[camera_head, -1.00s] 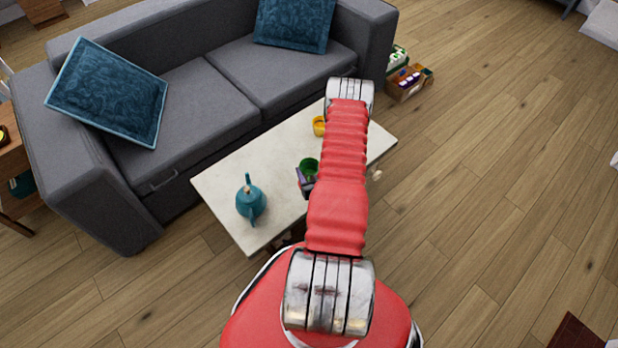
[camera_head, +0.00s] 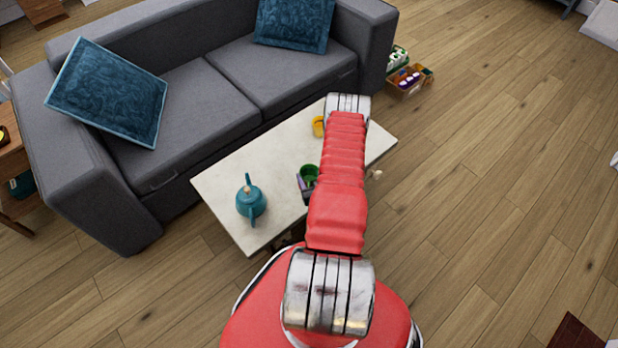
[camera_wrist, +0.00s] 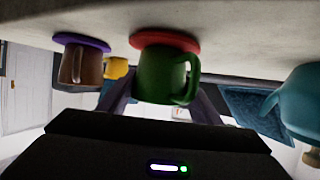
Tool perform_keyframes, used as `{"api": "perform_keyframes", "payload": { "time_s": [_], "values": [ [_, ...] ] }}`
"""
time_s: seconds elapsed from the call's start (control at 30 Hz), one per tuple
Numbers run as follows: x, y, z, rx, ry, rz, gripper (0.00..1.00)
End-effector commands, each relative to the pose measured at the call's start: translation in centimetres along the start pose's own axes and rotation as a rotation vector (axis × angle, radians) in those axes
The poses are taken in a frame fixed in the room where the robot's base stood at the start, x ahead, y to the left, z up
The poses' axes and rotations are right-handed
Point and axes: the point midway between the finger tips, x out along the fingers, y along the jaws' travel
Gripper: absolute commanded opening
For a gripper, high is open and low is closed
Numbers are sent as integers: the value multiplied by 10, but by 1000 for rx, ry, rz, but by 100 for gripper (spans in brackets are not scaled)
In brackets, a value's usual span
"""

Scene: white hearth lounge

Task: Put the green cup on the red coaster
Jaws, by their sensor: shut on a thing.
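The green cup (camera_wrist: 160,75) is between the two fingers of my gripper (camera_wrist: 160,98), which is shut on it. The wrist view is upside down, with the tabletop at the top. The red coaster (camera_wrist: 165,38) lies on the table directly at the cup's base, and the base overlaps it; I cannot tell for sure whether they touch. The cup looks upright, its handle to the right in the wrist view. In the head view the green cup (camera_head: 309,173) shows left of my red arm, with part of my gripper (camera_head: 306,190); the coaster is hidden there.
On the white table (camera_head: 225,180), a teal teapot (camera_head: 250,200) stands to the left and a yellow cup (camera_head: 318,126) farther back. A brown mug (camera_wrist: 80,66) stands at a purple coaster (camera_wrist: 82,40) near the green cup. A grey sofa (camera_head: 180,100) is behind the table.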

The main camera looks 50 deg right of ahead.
Motion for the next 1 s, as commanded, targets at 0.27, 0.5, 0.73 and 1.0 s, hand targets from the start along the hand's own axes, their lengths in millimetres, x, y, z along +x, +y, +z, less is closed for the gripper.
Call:
{"api": "perform_keyframes", "payload": {
  "time_s": [0.27,0.5,0.73,1.0],
  "values": [
    [1,0,2,0,0,0,65],
    [1,0,2,0,0,0,77],
    [0,0,1,0,0,0,77],
    [-22,0,1,2,-3,1,77]
  ]
}}
